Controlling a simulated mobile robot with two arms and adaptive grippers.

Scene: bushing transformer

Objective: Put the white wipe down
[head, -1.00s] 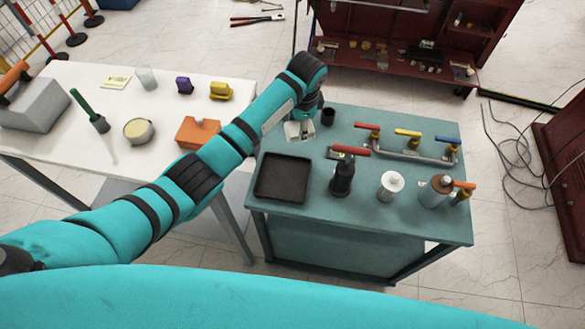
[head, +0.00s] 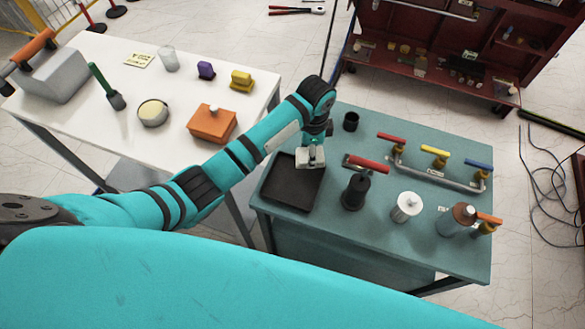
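My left gripper (head: 312,146) reaches over from the left to the green table. It points down and appears shut on a pale block-like thing, which I take to be the white wipe (head: 309,159). The fingertips are small and partly hidden by the wrist. The wipe is at the far right corner of the black tray (head: 279,193). I cannot tell whether it touches the tray or is held above it. My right gripper is not in view.
On the green table (head: 335,240) stand a red-handled tool (head: 367,163), a black bottle (head: 355,193), a white canister (head: 406,207), a brown-capped bottle (head: 459,219), a black cup (head: 351,121) and a valve rack (head: 437,172). A white table (head: 85,130) with several objects is at left.

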